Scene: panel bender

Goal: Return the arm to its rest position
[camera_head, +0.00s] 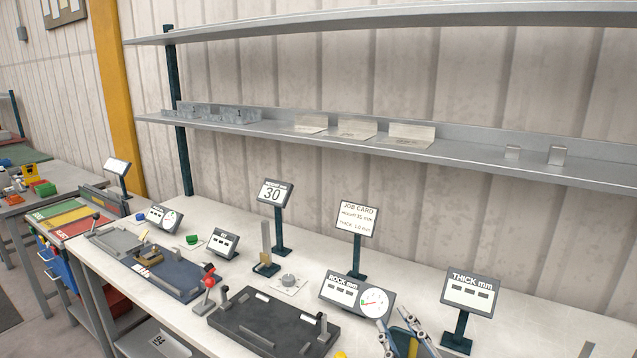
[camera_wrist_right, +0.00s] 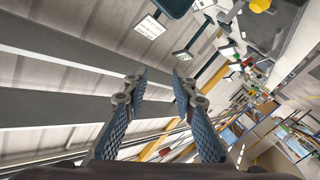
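My right gripper (camera_head: 397,320) shows at the bottom edge of the head view, right of centre, in front of the ROCK mm gauge display. In the right wrist view its two blue ribbed fingers (camera_wrist_right: 160,78) stand apart with nothing between them. The gripper is open and empty. Most of the right arm is out of the head view. My left gripper does not show in either view.
The white bench (camera_head: 310,264) carries a dark fixture plate (camera_head: 265,325), a red-knobbed lever (camera_head: 209,280), the ROCK mm display (camera_head: 345,292) and a THICK mm display (camera_head: 468,294). A job card stand (camera_head: 357,222) rises behind. Metal shelves (camera_head: 470,165) hang above.

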